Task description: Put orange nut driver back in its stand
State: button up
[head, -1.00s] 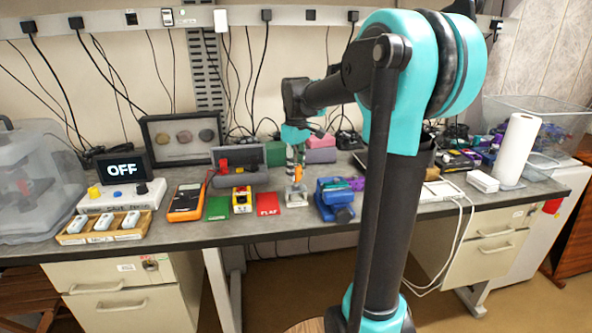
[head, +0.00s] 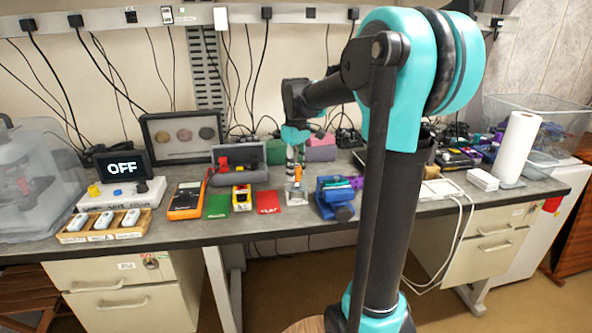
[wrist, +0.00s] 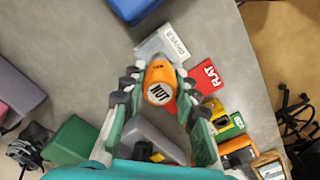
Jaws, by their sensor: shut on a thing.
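The orange nut driver (wrist: 159,82), its end marked NUT, is between the fingers of my gripper (wrist: 158,95). The gripper is shut on its handle. In the head view my gripper (head: 295,158) points down over the bench, with the orange handle (head: 298,173) showing below it. A small pale stand (wrist: 163,45) labelled DRIVER lies just beyond the handle in the wrist view. It also shows below the gripper in the head view (head: 297,197). The handle hides the driver's shaft and tip in the wrist view, so I cannot tell whether the tip touches the stand.
A red FLAT card (head: 268,202) lies left of the stand, with a yellow item (head: 241,198) and an orange multimeter (head: 186,201) farther left. A blue vise (head: 335,198) stands close on the right. Green (head: 276,153) and pink (head: 320,149) blocks are behind.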

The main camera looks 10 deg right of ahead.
jog(key=shift+f, duration=1.4)
grip_shut()
dwell(1.4)
jog(key=o, duration=1)
grip_release()
jog(key=shift+c, duration=0.2)
jog(key=shift+r, duration=0.1)
jog(key=shift+r, duration=2.7)
jog(key=shift+o, duration=0.2)
jog(key=o, duration=0.5)
